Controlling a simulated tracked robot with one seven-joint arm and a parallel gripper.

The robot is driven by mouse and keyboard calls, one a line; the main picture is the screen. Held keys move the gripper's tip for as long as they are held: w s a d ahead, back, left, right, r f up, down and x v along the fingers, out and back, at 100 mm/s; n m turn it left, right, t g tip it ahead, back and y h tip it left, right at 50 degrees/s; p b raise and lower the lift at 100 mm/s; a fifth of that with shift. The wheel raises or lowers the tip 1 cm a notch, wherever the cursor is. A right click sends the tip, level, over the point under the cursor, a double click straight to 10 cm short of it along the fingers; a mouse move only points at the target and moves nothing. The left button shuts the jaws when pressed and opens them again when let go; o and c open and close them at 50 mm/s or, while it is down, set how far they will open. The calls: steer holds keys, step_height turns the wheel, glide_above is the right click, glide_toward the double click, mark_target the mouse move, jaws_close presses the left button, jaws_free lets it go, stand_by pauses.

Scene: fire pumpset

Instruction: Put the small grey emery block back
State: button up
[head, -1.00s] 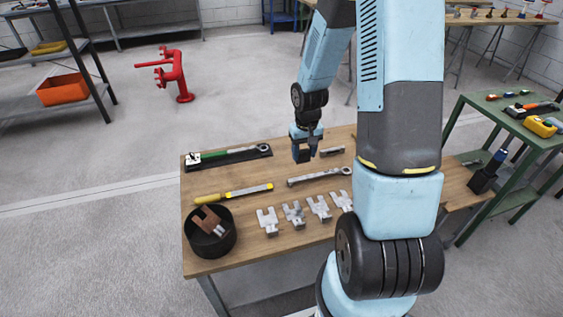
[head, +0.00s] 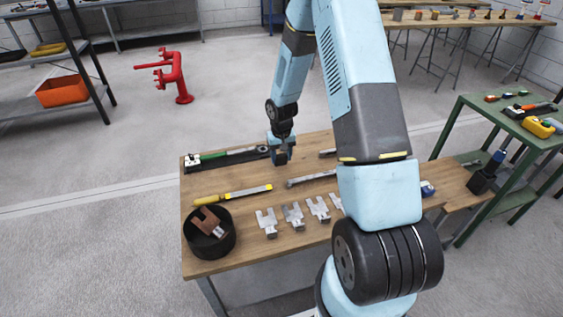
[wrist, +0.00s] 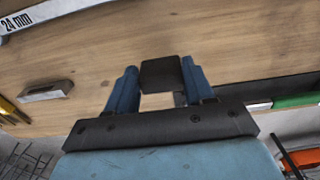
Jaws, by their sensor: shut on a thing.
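My gripper (head: 281,155) is over the back part of the wooden table, just right of the black tray's end. In the wrist view its blue fingers (wrist: 157,90) are closed on a small dark grey block (wrist: 160,72), which looks like the emery block. The block sticks out past the fingertips, with bare wood beyond it. In the head view the block (head: 281,157) is a small dark shape under the gripper. Whether it touches the table is hard to tell. Another, lighter grey block (wrist: 46,90) lies on the table, partly visible in the head view (head: 327,153).
The black tray (wrist: 275,88) holds a green-handled tool (head: 215,155). A spanner (head: 310,178), a yellow-handled file (head: 232,194), several grey forked pieces (head: 293,215) and a black bowl (head: 190,240) occupy the table (head: 250,250). My arm hides its right part.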

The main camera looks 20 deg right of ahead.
steer(key=shift+f, duration=1.45)
steer(key=shift+f, duration=0.15)
steer(key=o, duration=1.4)
steer(key=shift+r, duration=0.2)
step_height(320, 180, up, 13)
step_height(320, 180, up, 14)
steer(key=t, duration=0.1)
glide_above(281, 157)
steer(key=s, duration=0.6)
steer(key=s+r+t, duration=0.1)
steer(key=s+r, duration=0.5)
steer(key=s, duration=0.2)
steer(key=s+r+t, duration=0.1)
steer(key=s+r, duration=0.5)
steer(key=s, duration=0.3)
steer(key=s+r+t, duration=0.2)
steer(key=s+r, duration=0.4)
steer(key=s, duration=0.3)
steer(key=shift+d+r, duration=0.15)
steer(key=shift+r, duration=0.25)
